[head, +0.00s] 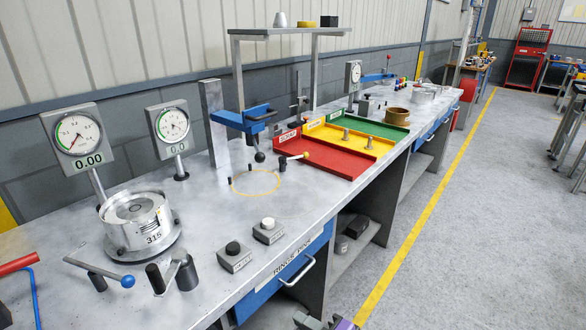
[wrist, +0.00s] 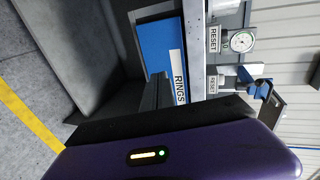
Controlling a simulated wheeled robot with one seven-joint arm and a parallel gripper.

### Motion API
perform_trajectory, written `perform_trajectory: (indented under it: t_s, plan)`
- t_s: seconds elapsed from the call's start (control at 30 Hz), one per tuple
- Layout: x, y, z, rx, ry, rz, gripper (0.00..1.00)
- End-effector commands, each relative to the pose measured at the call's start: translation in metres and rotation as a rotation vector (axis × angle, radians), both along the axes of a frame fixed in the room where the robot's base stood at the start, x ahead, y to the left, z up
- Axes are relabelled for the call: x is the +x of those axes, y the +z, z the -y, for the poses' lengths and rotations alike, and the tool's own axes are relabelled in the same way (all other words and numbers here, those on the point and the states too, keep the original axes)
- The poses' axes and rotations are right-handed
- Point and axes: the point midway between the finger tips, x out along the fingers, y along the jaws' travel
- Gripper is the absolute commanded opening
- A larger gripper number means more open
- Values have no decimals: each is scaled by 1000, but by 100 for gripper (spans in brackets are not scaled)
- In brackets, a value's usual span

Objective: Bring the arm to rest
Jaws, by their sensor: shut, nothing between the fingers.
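My gripper (wrist: 157,88) shows in the wrist view as dark fingers standing up from a purple housing. The fingers are together with nothing between them. Beyond them are the blue drawer front (wrist: 158,45) with its RINGS label and the bench edge. In the head view only a small grey and purple part of my arm shows at the bottom edge, in front of the bench (head: 205,275) and below the drawer handle. The fingertips cannot be made out there.
The bench top holds two dial gauges (head: 78,137), a round metal fixture (head: 135,222), two button boxes (head: 234,257), a blue press (head: 243,118) and red, yellow and green trays (head: 318,160). The floor (head: 470,220) right of the bench is clear, with a yellow line.

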Motion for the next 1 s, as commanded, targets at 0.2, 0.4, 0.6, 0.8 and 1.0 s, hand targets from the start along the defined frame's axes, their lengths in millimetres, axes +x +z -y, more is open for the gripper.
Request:
perform_trajectory:
  t_s: [0.2, 0.4, 0.6, 0.8, 1.0]
  plan:
    - [21, 24, 43, -194, -170, 221, 0]
    - [-13, 22, 90, -421, -313, 373, 0]
    - [-79, 25, 132, -667, -415, 501, 0]
    - [-159, 44, 162, -911, -463, 618, 0]
    - [-237, 73, 174, -1110, -453, 704, 0]
